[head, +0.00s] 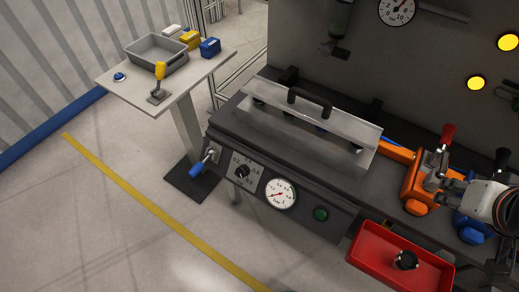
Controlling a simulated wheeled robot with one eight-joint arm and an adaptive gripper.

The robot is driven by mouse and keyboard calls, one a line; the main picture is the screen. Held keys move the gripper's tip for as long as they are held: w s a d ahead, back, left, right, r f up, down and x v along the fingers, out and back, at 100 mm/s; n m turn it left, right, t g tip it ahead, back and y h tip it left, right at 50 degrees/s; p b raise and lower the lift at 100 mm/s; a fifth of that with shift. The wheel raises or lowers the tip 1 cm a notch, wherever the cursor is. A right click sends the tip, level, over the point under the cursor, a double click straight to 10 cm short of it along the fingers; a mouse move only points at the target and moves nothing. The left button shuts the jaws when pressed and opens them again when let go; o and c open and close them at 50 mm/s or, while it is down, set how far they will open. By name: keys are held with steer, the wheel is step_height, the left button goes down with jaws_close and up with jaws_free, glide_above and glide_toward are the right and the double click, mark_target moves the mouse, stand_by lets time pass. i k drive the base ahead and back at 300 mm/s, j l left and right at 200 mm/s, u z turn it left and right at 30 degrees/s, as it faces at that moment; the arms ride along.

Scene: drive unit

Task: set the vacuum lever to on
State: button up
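A lever with a blue handle (202,166) sits at the left end of the dark front panel (333,215). Its handle points down and to the left. No label on it can be read, so I cannot tell for sure that it is the vacuum lever. A second lever, with a yellow handle (160,72), stands upright on the side table. Part of my arm and gripper (490,207) shows at the right edge, by the blue clamp and far from both levers.
The panel also has a black knob (242,172), a gauge (280,194) and a green button (321,214). A clear cover (315,118) lies behind them. An orange clamp (421,185), a blue clamp (470,230) and a red tray (372,262) are at the right. The floor in front is clear.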

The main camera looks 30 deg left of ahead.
mark_target(198, 168)
steer(key=u, duration=2.05)
steer(key=j+z, duration=0.15)
steer(key=j, duration=0.25)
steer(key=k+j+z, duration=0.2)
steer(key=j, duration=0.2)
steer(key=j+z, duration=0.15)
steer(key=j, duration=0.2)
steer(key=k+j+z, duration=0.15)
steer(key=j, duration=0.2)
steer(key=k+j+z, duration=0.15)
steer(key=j, duration=0.2)
steer(key=k+j+z, duration=0.2)
steer(key=j, duration=0.15)
